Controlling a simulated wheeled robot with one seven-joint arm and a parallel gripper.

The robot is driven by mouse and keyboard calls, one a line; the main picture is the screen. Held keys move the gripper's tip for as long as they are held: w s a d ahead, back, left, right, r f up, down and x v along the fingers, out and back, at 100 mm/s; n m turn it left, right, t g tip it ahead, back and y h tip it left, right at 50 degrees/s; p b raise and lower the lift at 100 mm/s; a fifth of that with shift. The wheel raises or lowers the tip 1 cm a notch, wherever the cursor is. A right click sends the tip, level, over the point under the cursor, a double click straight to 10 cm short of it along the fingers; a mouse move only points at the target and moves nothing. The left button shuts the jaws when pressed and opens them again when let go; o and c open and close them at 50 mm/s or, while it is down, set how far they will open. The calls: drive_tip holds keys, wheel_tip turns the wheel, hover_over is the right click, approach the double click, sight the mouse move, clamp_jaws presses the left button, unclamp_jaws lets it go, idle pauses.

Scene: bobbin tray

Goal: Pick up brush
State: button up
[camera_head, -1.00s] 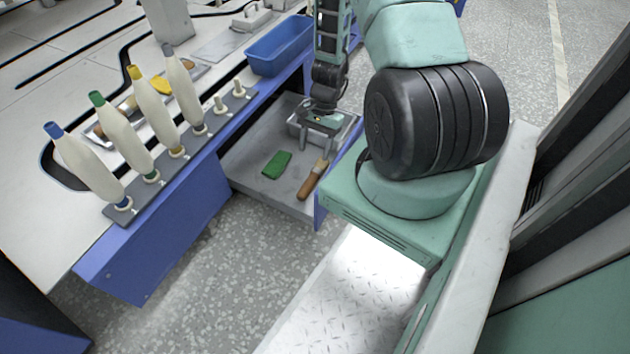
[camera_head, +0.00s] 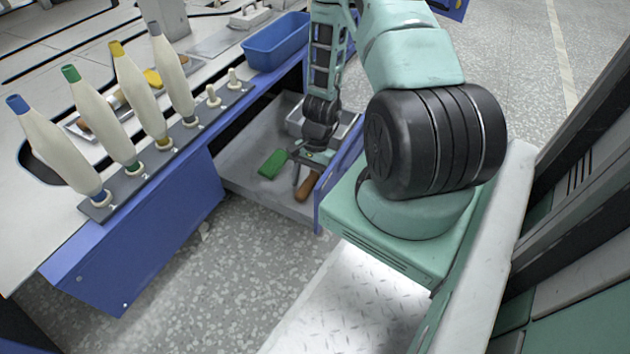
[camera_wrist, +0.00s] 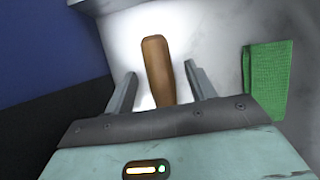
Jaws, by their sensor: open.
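The brush (camera_head: 308,187) lies on the grey shelf below the table, and its brown wooden handle shows. In the wrist view the brown handle (camera_wrist: 157,70) lies between the two open fingers of my gripper (camera_wrist: 160,85), with a gap on both sides. My gripper (camera_head: 303,172) is low over the shelf at the brush and partly covers it in the head view. The bristle end is hidden under my gripper.
A green cloth or pad (camera_head: 272,164) lies on the shelf (camera_head: 245,180) left of the brush; it also shows in the wrist view (camera_wrist: 267,78). A metal tray (camera_head: 347,125) stands behind my gripper. A blue panel (camera_head: 340,175) borders the shelf's right. Several bobbins (camera_head: 140,90) stand on the table.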

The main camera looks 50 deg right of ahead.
drive_tip(key=shift+f, duration=0.15)
drive_tip(key=c, duration=1.1)
drive_tip(key=shift+o, duration=0.2)
